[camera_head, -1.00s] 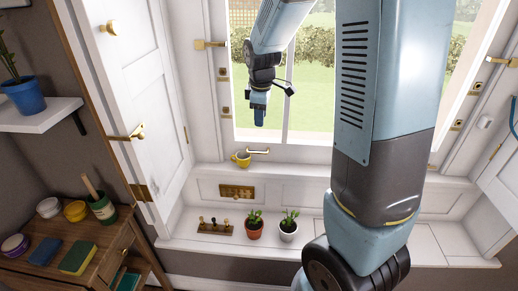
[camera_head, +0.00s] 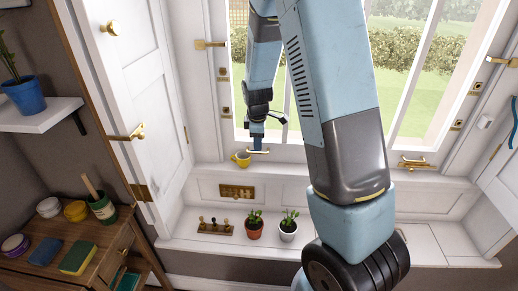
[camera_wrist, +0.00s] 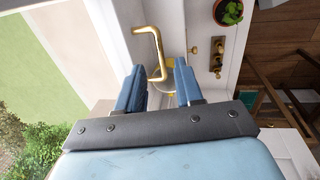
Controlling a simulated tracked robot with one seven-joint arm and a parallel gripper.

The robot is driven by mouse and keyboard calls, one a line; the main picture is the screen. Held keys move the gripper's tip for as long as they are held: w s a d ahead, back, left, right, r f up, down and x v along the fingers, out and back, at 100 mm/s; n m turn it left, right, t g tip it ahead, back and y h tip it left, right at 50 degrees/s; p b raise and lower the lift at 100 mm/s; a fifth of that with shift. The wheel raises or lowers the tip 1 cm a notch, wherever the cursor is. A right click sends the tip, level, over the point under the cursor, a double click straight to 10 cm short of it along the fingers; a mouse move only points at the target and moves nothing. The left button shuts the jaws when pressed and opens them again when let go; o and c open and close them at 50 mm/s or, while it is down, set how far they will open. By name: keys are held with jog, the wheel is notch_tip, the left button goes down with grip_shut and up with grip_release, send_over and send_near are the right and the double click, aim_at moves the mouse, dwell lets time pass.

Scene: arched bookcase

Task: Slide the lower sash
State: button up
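The window's lower sash has a white bottom rail (camera_head: 290,155) with a small brass pull handle (camera_head: 258,152) on it. The handle shows larger in the wrist view (camera_wrist: 157,45), as a bent brass bar. My gripper (camera_head: 257,147) is pointing down, just above the handle. In the wrist view my gripper (camera_wrist: 158,68) has its two blue fingers apart, with one end of the handle at the gap between them. I cannot tell whether the fingers touch it. My arm hides part of the window's middle and right.
A peg rack (camera_head: 214,227) and two potted plants (camera_head: 255,225) (camera_head: 288,225) sit on the lower ledge. A brass latch (camera_head: 415,162) is at right. An open white shutter (camera_head: 140,90) stands left.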

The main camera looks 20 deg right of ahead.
jog(key=shift+w+d+f, duration=0.1)
jog(key=shift+w+f, duration=0.1)
jog(key=shift+f, duration=0.9)
jog(key=shift+w+d+f, duration=0.1)
jog(key=shift+w+f, duration=0.05)
jog(key=shift+f, duration=0.9)
grip_shut()
